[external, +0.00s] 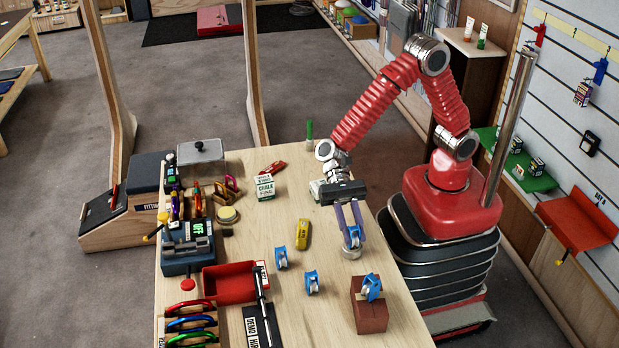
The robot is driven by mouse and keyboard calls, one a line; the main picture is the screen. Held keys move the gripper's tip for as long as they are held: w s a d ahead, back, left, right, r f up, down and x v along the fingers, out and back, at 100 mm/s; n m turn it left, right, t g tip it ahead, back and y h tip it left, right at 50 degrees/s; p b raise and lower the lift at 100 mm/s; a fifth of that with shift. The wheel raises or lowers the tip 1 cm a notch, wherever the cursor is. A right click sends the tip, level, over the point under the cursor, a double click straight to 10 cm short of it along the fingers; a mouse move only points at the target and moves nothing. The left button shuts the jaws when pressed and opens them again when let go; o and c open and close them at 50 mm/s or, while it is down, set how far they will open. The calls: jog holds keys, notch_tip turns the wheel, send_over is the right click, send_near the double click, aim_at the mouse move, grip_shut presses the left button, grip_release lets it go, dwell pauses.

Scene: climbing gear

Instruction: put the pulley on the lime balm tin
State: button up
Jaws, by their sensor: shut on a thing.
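My gripper (353,238) points down near the right edge of the wooden table. It is shut on a blue pulley (353,233), partly hidden between the fingers. A small round silver-sided tin (351,253) is directly below the held pulley. Its lid colour is hidden, and I cannot tell whether the pulley touches it. A round tin with a pale yellow top (228,215) lies farther left. Two more blue pulleys (281,258) (312,282) stand on the table, and another blue pulley (371,287) rests on a brown block (371,315).
A yellow device (303,234) lies left of my gripper. A chalk box (265,187) and a green-topped tube (309,133) stand farther back. A red bin (230,284) and racks of carabiners line the left side. The wooden table (325,325) is bare near the front.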

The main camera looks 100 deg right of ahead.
jog(key=o, duration=1.1)
jog(key=v, duration=1.2)
